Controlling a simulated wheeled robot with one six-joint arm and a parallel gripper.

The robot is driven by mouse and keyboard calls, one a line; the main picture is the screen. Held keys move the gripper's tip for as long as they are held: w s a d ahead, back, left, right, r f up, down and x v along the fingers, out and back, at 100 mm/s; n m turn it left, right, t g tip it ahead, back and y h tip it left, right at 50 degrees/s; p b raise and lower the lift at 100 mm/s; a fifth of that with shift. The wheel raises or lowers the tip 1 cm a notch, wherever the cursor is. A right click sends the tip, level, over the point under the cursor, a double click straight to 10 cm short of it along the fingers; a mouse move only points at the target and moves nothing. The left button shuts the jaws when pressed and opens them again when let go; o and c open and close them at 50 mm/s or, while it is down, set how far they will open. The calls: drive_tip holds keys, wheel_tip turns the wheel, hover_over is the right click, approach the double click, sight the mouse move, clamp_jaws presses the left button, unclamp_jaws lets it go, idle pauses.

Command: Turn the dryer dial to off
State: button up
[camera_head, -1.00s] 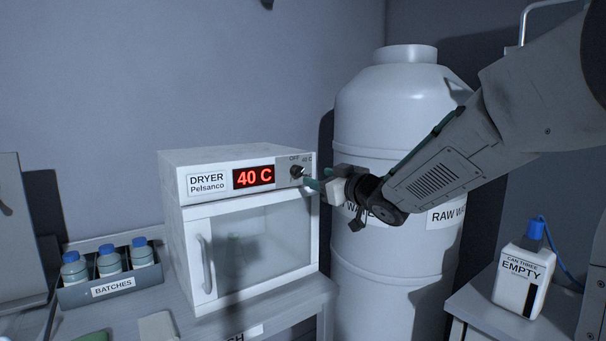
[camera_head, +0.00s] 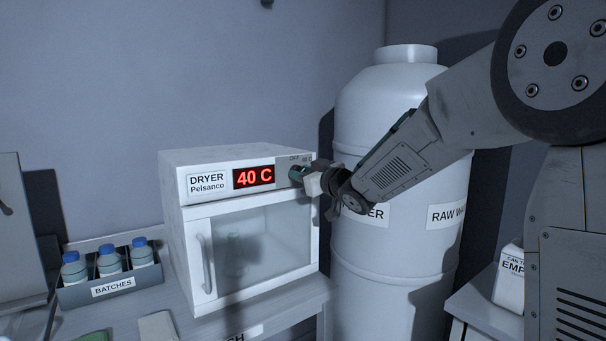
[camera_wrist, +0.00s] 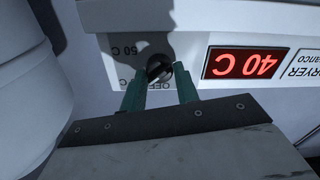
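The dryer (camera_head: 245,225) is a white box with a glass door, and its red display (camera_head: 254,177) reads 40 C. Its dark round dial (camera_wrist: 159,68) sits on a grey panel beside the display, with an OFF mark near it. The wrist view shows the panel upside down. My gripper (camera_wrist: 162,75) is at the dial, its two teal fingers apart with the dial between their tips. I cannot tell whether they touch it. In the head view my gripper (camera_head: 298,174) covers most of the dial. Which mark the dial points to is unclear.
A large white drum (camera_head: 400,240) stands just right of the dryer, close to my arm. A grey rack (camera_head: 70,296) marked BATCHES with blue-capped bottles is at left. A white can (camera_head: 508,280) stands at right, partly behind my arm. The dryer handle (camera_head: 206,263) projects forward.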

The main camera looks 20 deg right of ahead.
drive_tip(key=shift+c, duration=0.9)
drive_tip(key=shift+n, duration=4.9)
drive_tip(key=shift+a, duration=0.1)
drive_tip(key=o, duration=1)
drive_tip(key=shift+c, duration=0.2)
drive_tip(key=shift+s, duration=0.1)
